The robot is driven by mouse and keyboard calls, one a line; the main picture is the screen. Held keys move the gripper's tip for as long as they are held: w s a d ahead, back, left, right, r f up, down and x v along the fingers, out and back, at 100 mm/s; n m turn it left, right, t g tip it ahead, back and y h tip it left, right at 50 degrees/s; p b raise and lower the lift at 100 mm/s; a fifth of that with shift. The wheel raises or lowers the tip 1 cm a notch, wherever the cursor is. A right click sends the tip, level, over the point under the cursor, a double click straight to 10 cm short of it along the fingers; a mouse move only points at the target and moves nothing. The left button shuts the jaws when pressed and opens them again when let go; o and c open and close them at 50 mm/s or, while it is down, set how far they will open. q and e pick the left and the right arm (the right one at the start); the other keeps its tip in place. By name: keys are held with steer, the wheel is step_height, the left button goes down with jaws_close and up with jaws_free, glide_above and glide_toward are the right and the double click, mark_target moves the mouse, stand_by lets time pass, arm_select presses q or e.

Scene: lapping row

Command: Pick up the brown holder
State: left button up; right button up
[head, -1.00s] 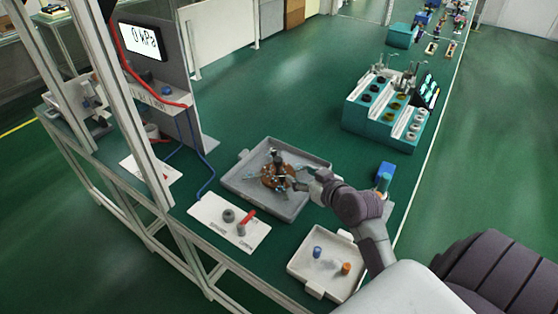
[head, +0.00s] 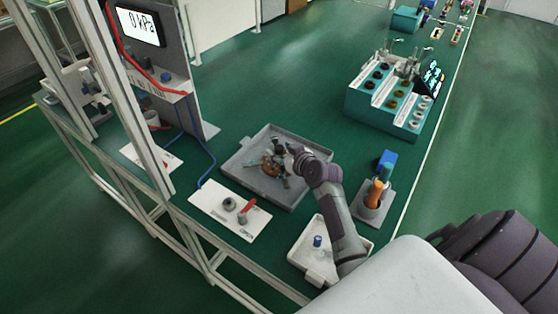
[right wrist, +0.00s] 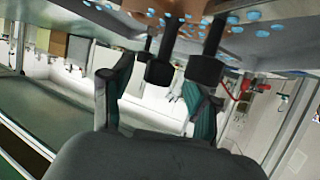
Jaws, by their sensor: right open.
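The brown holder (head: 268,161) lies in the grey tray (head: 237,181), with dark parts standing on it. My right gripper (head: 288,160) is over its right side, and my wrist hides part of it. In the right wrist view, the picture is turned over: the brown holder (right wrist: 190,8) runs along the top, with black-ended posts pointing down and light blue drops around it. The teal fingers of the right gripper (right wrist: 158,82) are apart, with a black post end (right wrist: 160,73) showing between them. I cannot tell whether they touch it. My left gripper is not in view.
A white plate (head: 215,212) with a grey ring and a red handle lies in front. A white tray (head: 303,256) is partly hidden by my arm. A teal rack (head: 360,107) stands behind.

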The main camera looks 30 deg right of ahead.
steer(key=shift+x, duration=1)
steer(key=shift+s, duration=0.15)
steer(key=shift+c, duration=0.5)
jaws_close()
steer(key=shift+d+r, duration=0.1)
